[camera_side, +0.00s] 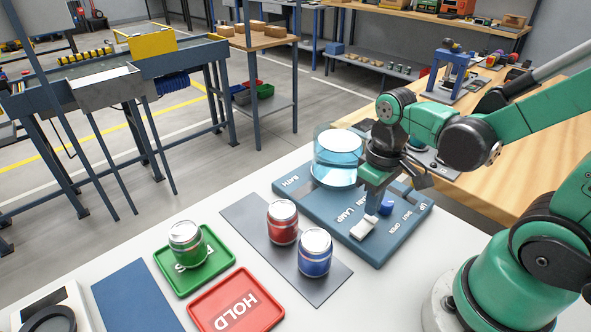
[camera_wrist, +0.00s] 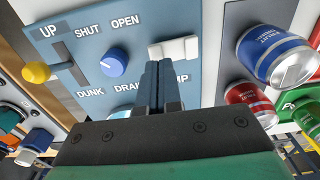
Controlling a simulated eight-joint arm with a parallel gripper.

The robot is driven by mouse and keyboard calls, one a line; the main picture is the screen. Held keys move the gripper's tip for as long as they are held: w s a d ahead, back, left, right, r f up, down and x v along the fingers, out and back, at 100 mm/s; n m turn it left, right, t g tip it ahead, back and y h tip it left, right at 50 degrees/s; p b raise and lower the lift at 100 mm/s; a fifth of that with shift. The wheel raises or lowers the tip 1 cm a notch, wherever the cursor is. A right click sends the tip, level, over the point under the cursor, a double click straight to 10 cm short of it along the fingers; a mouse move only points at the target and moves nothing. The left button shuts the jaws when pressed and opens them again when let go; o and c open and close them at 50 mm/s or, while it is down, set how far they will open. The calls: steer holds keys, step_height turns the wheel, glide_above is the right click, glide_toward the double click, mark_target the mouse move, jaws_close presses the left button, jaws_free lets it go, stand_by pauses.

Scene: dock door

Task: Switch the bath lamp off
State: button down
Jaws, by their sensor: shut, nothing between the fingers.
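The lamp switch is a white rocker (camera_side: 363,229) on the blue panel (camera_side: 290,186), beside the word LAMP. In the wrist view the rocker (camera_wrist: 174,49) lies just beyond my fingertips. My gripper (camera_side: 371,209) points down over the panel, close to the rocker; I cannot tell whether it touches. Its fingers (camera_wrist: 155,68) are together and empty in the wrist view, partly covering the LAMP label. The bath (camera_side: 336,160) is a clear glass vessel with pale blue liquid at the panel's back left. I cannot tell for sure whether its lamp is lit.
A blue knob (camera_wrist: 114,62) and a yellow-ended lever (camera_wrist: 37,72) sit near the rocker. A red can (camera_side: 282,222) and a blue can (camera_side: 315,253) stand on a dark strip. A green tray (camera_side: 207,274) holds another can; a red HOLD tray (camera_side: 236,302) is empty.

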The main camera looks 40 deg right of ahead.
mark_target(365, 221)
steer(key=shift+f, duration=1.05)
stand_by(0.4)
steer(key=shift+r, duration=3.5)
steer(key=shift+w+a+r+t, duration=0.1)
steer(key=shift+w+a+t, duration=0.1)
steer(key=shift+w+t, duration=0.15)
steer(key=w+a+r+t, duration=0.1)
steer(key=t, duration=0.1)
steer(key=w+r+t, duration=0.1)
steer(key=t, duration=0.1)
steer(key=w+a+r+t, duration=0.1)
steer(key=w+t, duration=0.1)
steer(key=shift+a, duration=0.35)
